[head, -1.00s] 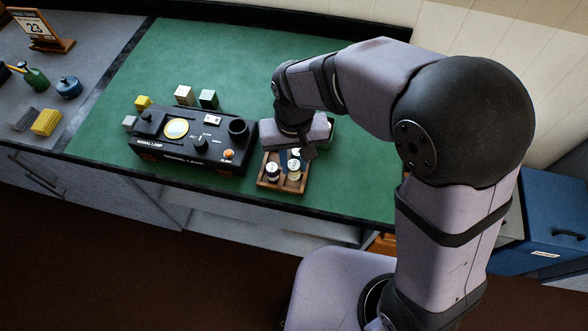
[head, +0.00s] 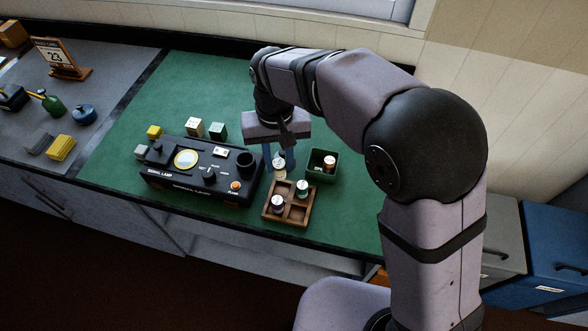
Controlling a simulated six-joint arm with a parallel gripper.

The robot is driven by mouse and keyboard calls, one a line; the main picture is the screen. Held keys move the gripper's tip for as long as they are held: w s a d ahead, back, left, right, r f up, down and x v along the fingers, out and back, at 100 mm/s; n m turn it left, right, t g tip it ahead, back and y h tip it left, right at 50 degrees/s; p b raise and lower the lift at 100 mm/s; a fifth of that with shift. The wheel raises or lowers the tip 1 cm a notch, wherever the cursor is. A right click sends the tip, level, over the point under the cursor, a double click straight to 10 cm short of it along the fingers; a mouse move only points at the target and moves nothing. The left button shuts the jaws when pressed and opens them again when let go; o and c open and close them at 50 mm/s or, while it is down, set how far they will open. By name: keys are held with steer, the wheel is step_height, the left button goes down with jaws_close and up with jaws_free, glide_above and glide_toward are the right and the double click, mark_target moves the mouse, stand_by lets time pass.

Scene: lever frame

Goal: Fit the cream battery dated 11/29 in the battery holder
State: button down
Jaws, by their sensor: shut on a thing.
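My gripper (head: 280,163) points down and is shut on a cream battery (head: 280,173), just above and behind the wooden tray. Any date on the battery is too small to read. The signal lamp (head: 172,185) is a black box left of my gripper. A round black open cup (head: 246,160), which looks like the battery holder, stands at its right end, left of the held battery. A dark-sided battery (head: 278,203) and a green-sided battery (head: 302,189) with pale tops stand in the wooden tray (head: 288,223).
A green bin (head: 322,179) holding a copper-coloured battery (head: 330,163) stands right of my gripper. Yellow, cream and green blocks (head: 195,127) stand behind the lamp. The green mat behind the blocks is clear.

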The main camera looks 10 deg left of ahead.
steer(key=w+a+p, duration=0.4)
steer(key=a+p, duration=0.3)
steer(key=a, duration=0.4)
steer(key=shift+w+r+n, duration=0.25)
steer(key=shift+w+n, duration=0.1)
steer(key=shift+n, duration=0.05)
steer(key=shift+f, duration=0.2)
steer(key=shift+f+b, duration=1.5)
steer(key=shift+f, duration=0.95)
steer(key=shift+f+b, duration=0.3)
steer(key=shift+f, duration=0.45)
